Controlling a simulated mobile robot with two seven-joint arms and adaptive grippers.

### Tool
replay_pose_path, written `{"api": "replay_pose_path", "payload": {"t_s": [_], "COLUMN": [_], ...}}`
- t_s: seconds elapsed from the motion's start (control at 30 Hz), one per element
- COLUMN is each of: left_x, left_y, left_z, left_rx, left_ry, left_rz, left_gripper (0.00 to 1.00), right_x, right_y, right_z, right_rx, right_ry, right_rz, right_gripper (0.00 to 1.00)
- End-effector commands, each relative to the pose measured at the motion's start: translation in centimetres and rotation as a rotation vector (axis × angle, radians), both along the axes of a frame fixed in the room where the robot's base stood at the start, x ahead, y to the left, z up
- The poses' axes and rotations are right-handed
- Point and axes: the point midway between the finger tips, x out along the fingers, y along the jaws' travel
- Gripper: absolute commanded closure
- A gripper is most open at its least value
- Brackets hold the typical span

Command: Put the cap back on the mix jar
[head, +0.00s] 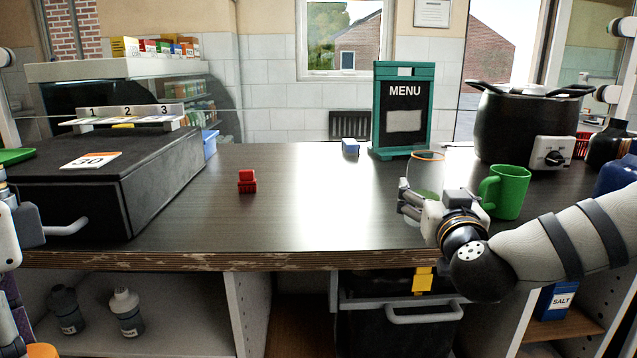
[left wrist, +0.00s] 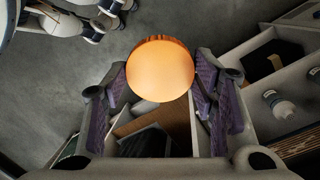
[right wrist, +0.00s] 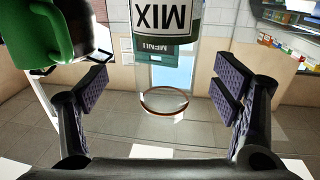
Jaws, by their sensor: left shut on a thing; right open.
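The mix jar (right wrist: 165,20) shows in the right wrist view with its "MIX" label upside down and a thin orange-brown rim below it. In the head view the clear jar (head: 427,172) stands on the counter, its lower part hidden by my right gripper (head: 408,204). That gripper is open, its fingers (right wrist: 163,88) spread to either side of the jar; I cannot tell whether they touch it. My left gripper (left wrist: 160,82) is shut on a round orange cap (left wrist: 160,68), which it holds over the floor in front of the counter, away from the jar.
A green mug (head: 510,190) stands close to the right of my right gripper. A menu board (head: 403,110) and a black cooker (head: 530,125) are behind. A red block (head: 247,181) sits left of middle; the counter (head: 310,210) between is clear. A dark box (head: 110,195) fills the left.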

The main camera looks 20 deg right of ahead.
Motion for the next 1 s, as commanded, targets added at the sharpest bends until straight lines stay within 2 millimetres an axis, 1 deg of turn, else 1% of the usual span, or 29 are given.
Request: {"api": "replay_pose_path", "payload": {"t_s": [0.07,0.13,0.27,0.4,0.5,0.77,0.8,0.87,0.9,0.97,1.0], "left_x": [0.0,0.1,0.4,0.4,0.4,0.4,0.4,0.4,0.4,0.4,0.4], "left_y": [0.0,0.0,0.0,0.0,0.0,0.0,0.0,0.0,0.0,0.0,0.0], "left_z": [-0.1,-0.8,-2.4,-2.8,-2.8,-2.7,-2.7,-2.7,-2.7,-2.7,-2.7], "left_rx": [0.000,0.000,0.000,0.000,0.001,0.000,0.000,0.000,0.000,0.000,0.000], "left_ry": [0.003,0.013,0.038,0.045,0.044,0.043,0.043,0.043,0.043,0.043,0.043], "left_rz": [0.000,0.000,0.000,0.000,0.000,0.000,0.000,0.000,0.000,0.000,0.000], "left_gripper": [0.59,0.59,0.59,0.59,0.59,0.59,0.59,0.59,0.59,0.59,0.59], "right_x": [0.2,0.9,3.2,4.8,5.1,5.0,5.0,5.0,5.0,5.0,5.0], "right_y": [0.0,-0.2,-0.6,-1.2,-1.4,-1.3,-1.3,-1.3,-1.3,-1.3,-1.3], "right_z": [-0.1,-0.6,-1.4,-1.0,-0.8,-0.6,-0.6,-0.6,-0.6,-0.6,-0.6], "right_rx": [0.000,0.000,0.001,0.000,0.000,0.000,0.000,0.000,0.000,0.000,0.000], "right_ry": [0.001,0.003,0.007,0.003,0.001,0.000,0.000,0.000,0.000,0.000,0.000], "right_rz": [0.000,-0.002,-0.002,0.000,0.000,0.000,0.000,0.000,0.000,0.000,0.000], "right_gripper": [0.18,0.18,0.18,0.18,0.18,0.18,0.23,0.36,0.45,0.59,0.68]}}
